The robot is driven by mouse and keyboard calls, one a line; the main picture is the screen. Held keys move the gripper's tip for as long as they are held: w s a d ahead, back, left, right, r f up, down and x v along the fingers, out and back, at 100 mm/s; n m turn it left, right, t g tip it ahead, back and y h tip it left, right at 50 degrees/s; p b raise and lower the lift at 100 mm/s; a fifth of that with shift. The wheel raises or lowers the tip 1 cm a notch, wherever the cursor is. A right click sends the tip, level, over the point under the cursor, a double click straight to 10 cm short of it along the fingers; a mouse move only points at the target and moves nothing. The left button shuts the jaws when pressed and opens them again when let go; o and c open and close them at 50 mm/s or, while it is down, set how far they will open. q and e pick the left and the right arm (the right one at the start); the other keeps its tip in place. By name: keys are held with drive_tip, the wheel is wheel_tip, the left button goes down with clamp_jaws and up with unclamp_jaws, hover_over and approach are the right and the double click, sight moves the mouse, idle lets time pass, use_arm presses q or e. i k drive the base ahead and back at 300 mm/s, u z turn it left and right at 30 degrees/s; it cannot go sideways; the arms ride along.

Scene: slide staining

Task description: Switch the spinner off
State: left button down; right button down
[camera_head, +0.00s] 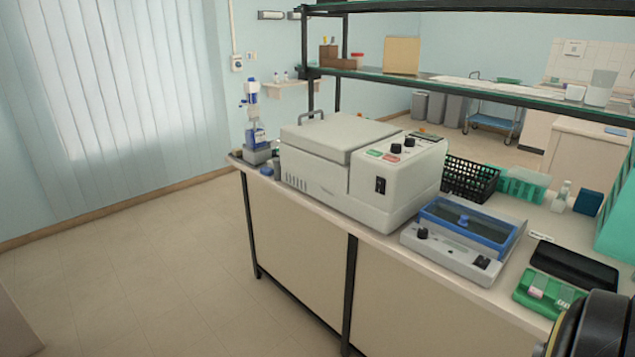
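The spinner (350,170) is a large pale grey box-shaped machine on the bench, left of the picture's middle. A black rocker switch (380,185) sits on the front face below the panel. Its position is too small to tell. Neither gripper shows. A dark rounded part of my arm is at the bottom right corner, well apart from the spinner.
A blue-lidded device (465,224) with a knob stands right of the spinner. A shelf (450,88) hangs above the bench. The floor at left is clear.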

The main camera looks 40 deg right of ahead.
sight(379, 189)
drive_tip(key=u, duration=0.05)
drive_tip(key=i, duration=0.65)
drive_tip(key=z, duration=0.8)
drive_tip(key=i, duration=0.4)
drive_tip(key=z, duration=0.5)
